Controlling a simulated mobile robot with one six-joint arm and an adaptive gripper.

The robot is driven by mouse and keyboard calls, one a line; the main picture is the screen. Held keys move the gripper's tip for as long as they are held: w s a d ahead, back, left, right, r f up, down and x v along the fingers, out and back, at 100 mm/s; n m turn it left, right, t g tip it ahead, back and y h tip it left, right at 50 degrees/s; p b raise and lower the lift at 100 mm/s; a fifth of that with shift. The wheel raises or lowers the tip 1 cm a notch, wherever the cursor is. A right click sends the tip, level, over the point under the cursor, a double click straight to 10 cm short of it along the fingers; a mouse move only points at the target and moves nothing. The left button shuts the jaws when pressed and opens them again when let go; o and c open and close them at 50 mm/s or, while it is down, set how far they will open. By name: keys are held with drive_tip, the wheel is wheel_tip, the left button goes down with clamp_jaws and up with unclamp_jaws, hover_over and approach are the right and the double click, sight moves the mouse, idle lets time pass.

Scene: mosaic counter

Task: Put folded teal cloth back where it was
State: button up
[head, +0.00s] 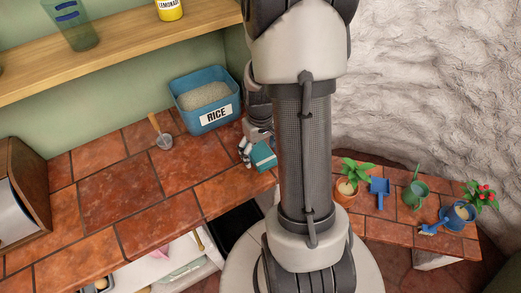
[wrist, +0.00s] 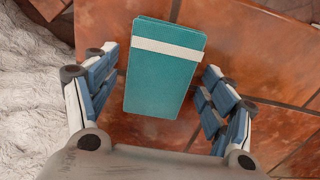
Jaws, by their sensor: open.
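The folded teal cloth (wrist: 161,82) has a white band near one end and lies on the red tile counter in the wrist view. In the head view the cloth (head: 264,156) is near the counter's front edge, partly hidden by my arm. My gripper (wrist: 160,85) is open, with one finger on each side of the cloth and a gap showing on both sides. In the head view my gripper (head: 252,150) is mostly hidden behind my arm.
A blue bin labelled RICE (head: 207,100) stands behind, with a scoop (head: 160,133) to its left. A brown bread box (head: 22,190) is at far left. An open drawer (head: 175,258) is below the counter. Potted plants (head: 348,185) stand on the right. Tiles at centre-left are clear.

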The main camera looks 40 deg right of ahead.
sight(260, 153)
drive_tip(key=shift+r, duration=0.1)
drive_tip(key=a+r+p, duration=0.2)
drive_tip(key=r, duration=0.7)
drive_tip(key=a+r+p, duration=0.2)
drive_tip(key=a+r, duration=0.1)
drive_tip(key=r, duration=0.6)
drive_tip(key=s+a+r+n+t, duration=0.1)
drive_tip(key=s+a+r+t, duration=0.1)
drive_tip(key=s+a+r, duration=0.2)
drive_tip(key=s+a+r+n+t, duration=0.1)
drive_tip(key=s+a+r, duration=0.4)
drive_tip(key=a, duration=0.6)
drive_tip(key=shift+s+a+r+n+t, duration=0.15)
drive_tip(key=shift+r+n+t, duration=0.15)
drive_tip(key=shift+r+t, duration=0.55)
